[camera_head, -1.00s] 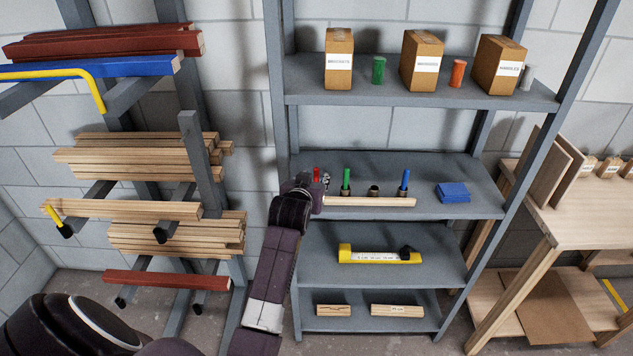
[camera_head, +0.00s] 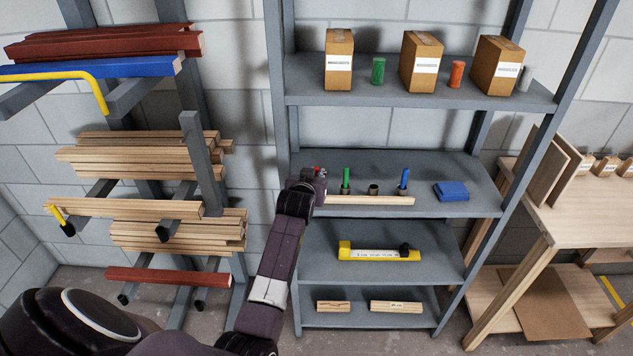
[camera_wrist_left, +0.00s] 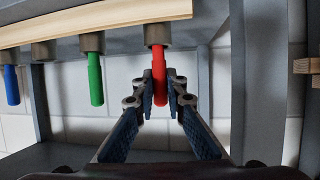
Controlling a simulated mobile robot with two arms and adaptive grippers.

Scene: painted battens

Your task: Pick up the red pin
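The red pin (camera_wrist_left: 160,72) stands in a dark round socket at the left end of a wooden strip (camera_head: 370,200) on the middle shelf. In the head view only a bit of its red top (camera_head: 317,168) shows, as my left gripper (camera_head: 318,172) hides the rest. In the left wrist view, which looks upside down, the fingertips of the left gripper (camera_wrist_left: 160,88) lie close against both sides of the pin, with no clear gap. The pin is upright and still in its socket. My right gripper is not in view.
A green pin (camera_head: 346,175) and a blue pin (camera_head: 404,178) stand in the same row, with an empty socket (camera_head: 374,190) between them. Blue cloths (camera_head: 451,191) lie to the right. A shelf post (camera_head: 284,120) rises just left of the gripper.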

